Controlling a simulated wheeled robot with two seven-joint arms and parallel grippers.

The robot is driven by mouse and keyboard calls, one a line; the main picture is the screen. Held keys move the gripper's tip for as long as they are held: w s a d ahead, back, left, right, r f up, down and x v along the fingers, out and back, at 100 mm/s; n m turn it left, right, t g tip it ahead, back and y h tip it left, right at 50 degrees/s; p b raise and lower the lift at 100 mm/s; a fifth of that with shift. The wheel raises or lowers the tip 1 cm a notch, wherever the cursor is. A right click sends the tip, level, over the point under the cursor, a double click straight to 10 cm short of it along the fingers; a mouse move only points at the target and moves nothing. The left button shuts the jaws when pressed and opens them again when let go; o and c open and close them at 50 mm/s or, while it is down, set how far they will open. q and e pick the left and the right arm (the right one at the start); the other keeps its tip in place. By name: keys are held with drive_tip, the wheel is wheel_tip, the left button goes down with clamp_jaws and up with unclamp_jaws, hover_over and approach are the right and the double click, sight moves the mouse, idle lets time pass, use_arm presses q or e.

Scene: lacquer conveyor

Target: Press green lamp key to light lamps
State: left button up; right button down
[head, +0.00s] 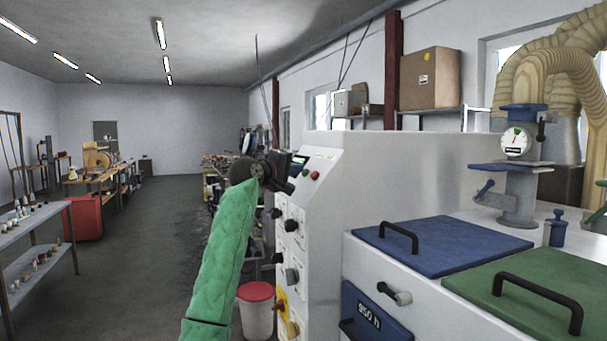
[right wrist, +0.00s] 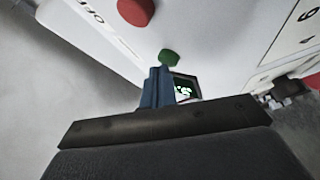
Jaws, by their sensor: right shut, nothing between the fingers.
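My right gripper (right wrist: 160,72) is shut and empty. Its blue fingertips point at the panel right beside the green key, and I cannot tell whether they touch it. In the head view the dark right gripper (head: 274,174) is at the upper left edge of the white cabinet (head: 322,205), with its fingertips hard to make out. My left gripper is out of view.
A red button (right wrist: 135,11) sits close to the green key. A small dark screen (right wrist: 185,88) with green marks is behind the fingers. Several knobs (head: 291,225) line the cabinet's front. Blue (head: 440,245) and green lids stand to the right. A red-lidded bin (head: 256,300) stands below.

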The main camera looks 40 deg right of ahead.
drive_tip(key=shift+d+f, duration=0.15)
drive_tip(key=shift+b, duration=0.3)
idle(0.5)
drive_tip(key=shift+w+a+r+b, duration=0.1)
drive_tip(key=shift+a+r+b, duration=0.2)
drive_tip(key=shift+a+r, duration=0.35)
drive_tip(key=shift+a, duration=0.15)
drive_tip(key=a+r, duration=0.1)
drive_tip(key=a, duration=0.1)
drive_tip(key=w+a+r+b, duration=0.1)
drive_tip(key=r, duration=0.1)
drive_tip(key=shift+a, duration=0.35)
idle(0.7)
